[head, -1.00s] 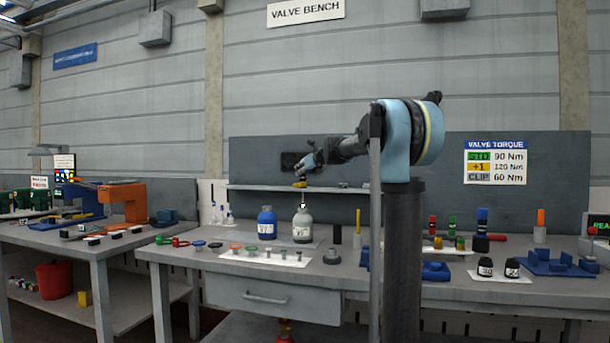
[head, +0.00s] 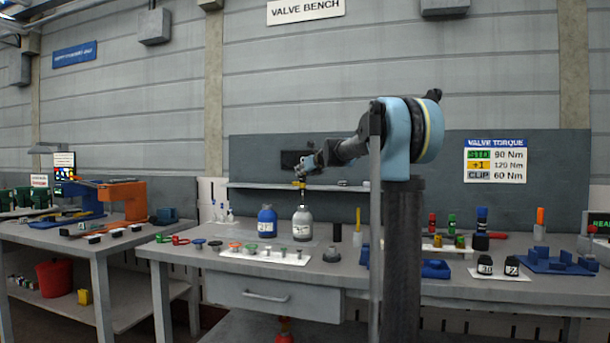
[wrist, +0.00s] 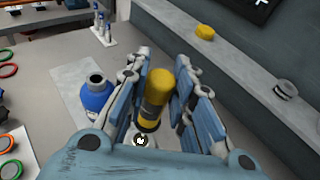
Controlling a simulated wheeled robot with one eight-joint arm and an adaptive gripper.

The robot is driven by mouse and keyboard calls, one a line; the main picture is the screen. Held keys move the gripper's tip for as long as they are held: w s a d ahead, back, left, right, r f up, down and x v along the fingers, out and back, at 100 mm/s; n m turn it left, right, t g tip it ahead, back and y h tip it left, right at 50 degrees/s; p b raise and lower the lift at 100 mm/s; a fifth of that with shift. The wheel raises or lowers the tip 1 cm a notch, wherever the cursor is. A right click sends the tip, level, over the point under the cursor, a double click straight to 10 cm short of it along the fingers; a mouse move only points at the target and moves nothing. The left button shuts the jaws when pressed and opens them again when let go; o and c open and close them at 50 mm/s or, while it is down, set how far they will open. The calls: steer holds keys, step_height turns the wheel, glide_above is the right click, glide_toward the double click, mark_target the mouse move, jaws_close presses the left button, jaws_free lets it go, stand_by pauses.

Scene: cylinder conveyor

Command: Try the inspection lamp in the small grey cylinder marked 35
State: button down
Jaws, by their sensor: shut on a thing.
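The inspection lamp has a yellow body (wrist: 157,92) in the wrist view. My gripper (wrist: 165,105) is shut on it, with blue-grey fingers on both sides. In the head view my gripper (head: 303,176) is above the small grey cylinder (head: 302,226), and the lamp's thin dark lower part (head: 303,196) reaches down to the cylinder's neck. The lamp tip is not visible there and seems to be inside the neck; how deep I cannot tell. The grey cylinder's pale top shows under the lamp in the wrist view, mostly hidden by my gripper. Its mark is too small to read.
A blue cylinder (head: 267,222) stands close on the left. A white strip (head: 240,254) with several small valve parts lies in front. A wall shelf (head: 250,186) runs behind, with a yellow piece (wrist: 205,32) and a small grey jar (wrist: 285,90) on it.

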mark_target(304, 179)
steer(key=shift+f, duration=1.95)
steer(key=shift+r, duration=0.15)
stand_by(0.7)
steer(key=shift+r, duration=4.85)
